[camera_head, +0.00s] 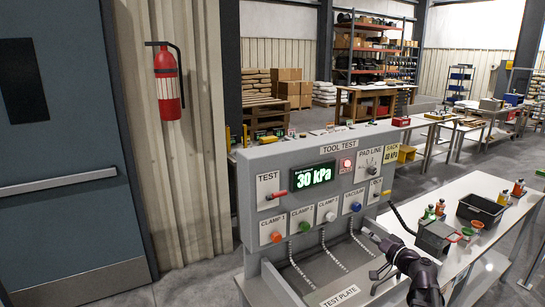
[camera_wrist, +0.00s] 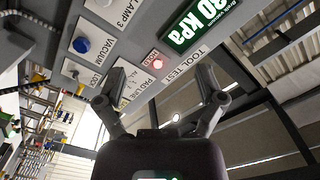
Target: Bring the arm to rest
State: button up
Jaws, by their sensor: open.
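My gripper (camera_head: 372,254) is at the lower right of the head view, in front of the right part of the grey tool test stand (camera_head: 262,180). It is open, and nothing shows between its fingers. In the wrist view my gripper (camera_wrist: 162,80) has its two fingers spread apart, with the panel face and its red-lit lamp (camera_wrist: 158,64) beyond them. I cannot tell the exact gap to the panel. The display (camera_head: 313,178) reads 30 kPa.
The panel carries a red-handled TEST lever (camera_head: 276,194), several coloured clamp and vacuum knobs and hanging hoses. A white table (camera_head: 480,210) with a black bin (camera_head: 481,210) and bottles stands at right. A blue door (camera_head: 65,150) and fire extinguisher (camera_head: 167,85) are at left.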

jog(key=s+a+f+n+g, duration=0.2)
jog(key=s+a+f+g, duration=0.25)
jog(key=a+f, duration=0.2)
jog(key=s+a+f+n+g, duration=0.2)
jog(key=s+a+f+g, duration=0.1)
jog(key=a+f+g, duration=0.3)
jog(key=s+f+g+h, duration=0.1)
jog(key=s+f+h, duration=0.1)
jog(key=s, duration=0.1)
jog(key=s+a+f+g+h, duration=0.1)
jog(key=s+g+h, duration=0.1)
jog(key=s, duration=0.1)
jog(key=s+f+g+h, duration=0.1)
jog(key=s+f+h, duration=0.1)
jog(key=s+h, duration=0.1)
jog(key=shift+s+a+f, duration=0.35)
jog(key=shift+s, duration=0.2)
jog(key=f+b, duration=0.3)
jog(key=s+f+h+b, duration=0.1)
jog(key=f+b, duration=0.1)
jog(key=f, duration=0.1)
jog(key=s+d+f+g+h+b, duration=0.1)
jog(key=f+b, duration=0.2)
jog(key=shift+b, duration=0.3)
